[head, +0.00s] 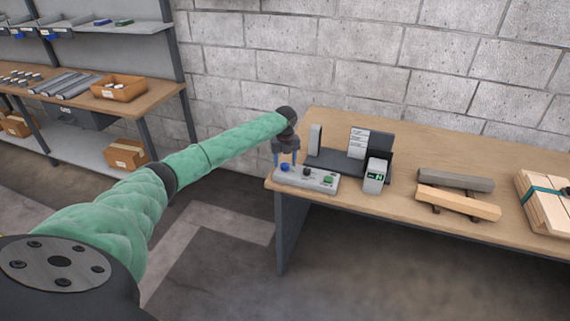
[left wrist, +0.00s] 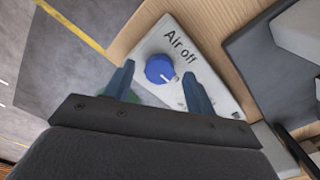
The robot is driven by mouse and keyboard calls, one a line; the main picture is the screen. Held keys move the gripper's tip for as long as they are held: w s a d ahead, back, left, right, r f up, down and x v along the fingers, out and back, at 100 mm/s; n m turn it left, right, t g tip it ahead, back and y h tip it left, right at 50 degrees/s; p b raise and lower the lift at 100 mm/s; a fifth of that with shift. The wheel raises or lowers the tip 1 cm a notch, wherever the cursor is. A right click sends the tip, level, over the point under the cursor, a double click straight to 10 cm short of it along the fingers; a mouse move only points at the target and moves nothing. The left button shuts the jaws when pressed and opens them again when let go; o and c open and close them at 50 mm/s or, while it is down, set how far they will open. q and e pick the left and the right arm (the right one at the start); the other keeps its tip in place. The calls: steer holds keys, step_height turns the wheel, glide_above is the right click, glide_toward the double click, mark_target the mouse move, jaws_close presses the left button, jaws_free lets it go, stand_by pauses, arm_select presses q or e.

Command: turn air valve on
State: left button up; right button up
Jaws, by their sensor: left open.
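The air valve is a round blue knob (left wrist: 160,69) with a white pointer mark, on a light grey control panel (left wrist: 215,90). The label beside it reads "Air off". In the head view the blue knob (head: 285,168) sits at the left end of the panel (head: 308,181), near the table's left front corner. My left gripper (head: 286,157) is right above the knob, pointing down. In the left wrist view its two open fingers (left wrist: 157,88) stand on either side of the knob, with gaps. I cannot tell how far above the panel the fingertips are. My right gripper is not in view.
The panel also has a black knob (head: 306,171) and a green button (head: 328,180). A device with a green display (head: 375,176) and a dark holder with papers (head: 357,144) stand close by on the table (head: 400,205). Bars (head: 455,180) lie further right. A block wall stands behind.

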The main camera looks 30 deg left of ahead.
mark_target(285, 164)
arm_select(q)
steer(key=shift+r+b, duration=0.9)
steer(key=shift+r, duration=2.3)
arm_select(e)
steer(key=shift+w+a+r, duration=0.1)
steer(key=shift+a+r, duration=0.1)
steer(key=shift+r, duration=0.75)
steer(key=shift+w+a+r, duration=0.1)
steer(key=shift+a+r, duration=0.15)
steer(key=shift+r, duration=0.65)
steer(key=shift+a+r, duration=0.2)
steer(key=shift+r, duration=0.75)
arm_select(q)
steer(key=shift+s+f, duration=0.1)
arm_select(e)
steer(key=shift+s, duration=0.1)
